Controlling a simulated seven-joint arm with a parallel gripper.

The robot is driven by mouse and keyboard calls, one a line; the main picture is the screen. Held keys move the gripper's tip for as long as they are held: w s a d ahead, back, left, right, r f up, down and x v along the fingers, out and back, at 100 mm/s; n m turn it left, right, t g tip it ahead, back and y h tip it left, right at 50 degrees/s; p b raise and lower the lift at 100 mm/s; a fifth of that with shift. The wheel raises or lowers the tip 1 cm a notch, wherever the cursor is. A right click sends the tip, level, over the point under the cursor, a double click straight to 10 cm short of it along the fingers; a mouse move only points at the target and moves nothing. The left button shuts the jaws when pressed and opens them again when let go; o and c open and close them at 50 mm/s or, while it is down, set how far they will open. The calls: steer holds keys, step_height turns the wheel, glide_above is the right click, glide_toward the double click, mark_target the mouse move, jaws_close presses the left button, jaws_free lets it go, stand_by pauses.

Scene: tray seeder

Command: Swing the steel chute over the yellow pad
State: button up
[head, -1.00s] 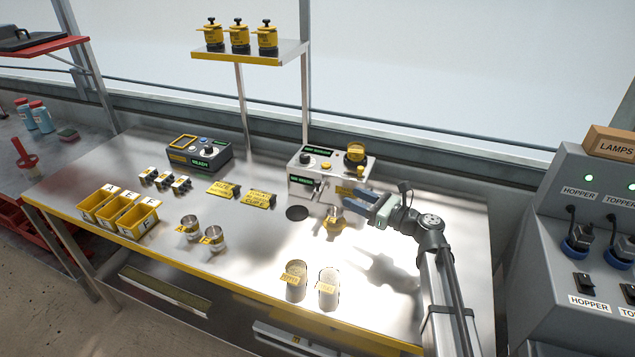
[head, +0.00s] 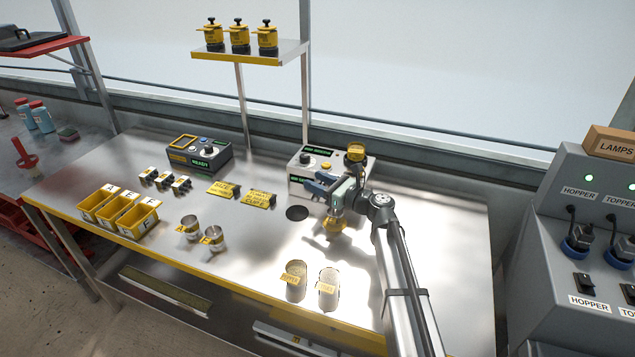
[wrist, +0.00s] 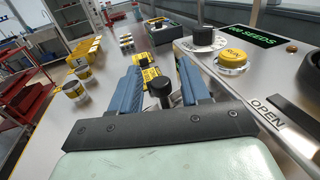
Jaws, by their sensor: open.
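My gripper (head: 318,187) has blue fingers and is open, in front of the grey seed machine (head: 300,186). In the wrist view its fingers (wrist: 160,88) stand on both sides of a black knob (wrist: 160,86), apart from it as far as I can tell. Bright metal shows just beside the knob; it may belong to the steel chute, whose shape is mostly hidden by my gripper. A yellow and steel part (head: 334,226) sits on the bench below my wrist. I cannot tell for certain whether it includes the yellow pad.
The machine's yellow button (wrist: 233,60) and dial (wrist: 203,39) are close to my right finger in the wrist view. A dark disc (head: 297,213) lies left of my gripper. Two cups (head: 296,282) (head: 328,289) stand in front.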

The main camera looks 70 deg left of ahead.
steer(key=shift+a, duration=0.15)
jaws_close()
stand_by(0.4)
